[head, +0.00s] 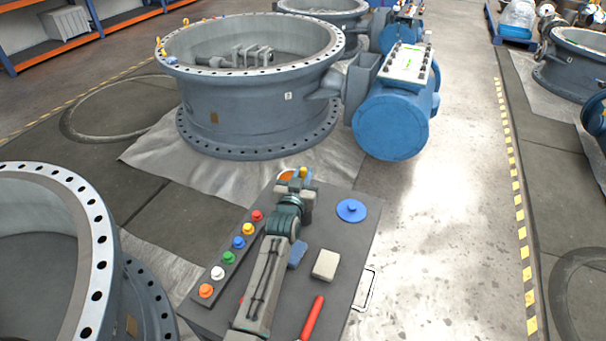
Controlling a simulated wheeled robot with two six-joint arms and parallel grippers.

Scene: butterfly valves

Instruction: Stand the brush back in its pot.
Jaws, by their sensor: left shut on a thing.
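My left gripper (296,181) is over the far edge of the grey table (345,240). It is shut, and a small yellow-orange piece (304,172) shows at its fingers. This looks like part of the brush, mostly hidden by the gripper. A round orange thing (286,175), perhaps the pot, shows just behind and left of the fingers. It is mostly covered, so I cannot tell whether the brush is in it or above it. My right gripper is not in view.
A strip of coloured buttons (238,242) runs along the table's left side. A blue disc (351,210) lies at the far right. A blue block (297,253), a cream block (326,264) and a red rod (312,318) lie right of my arm. Large valves (250,105) stand beyond.

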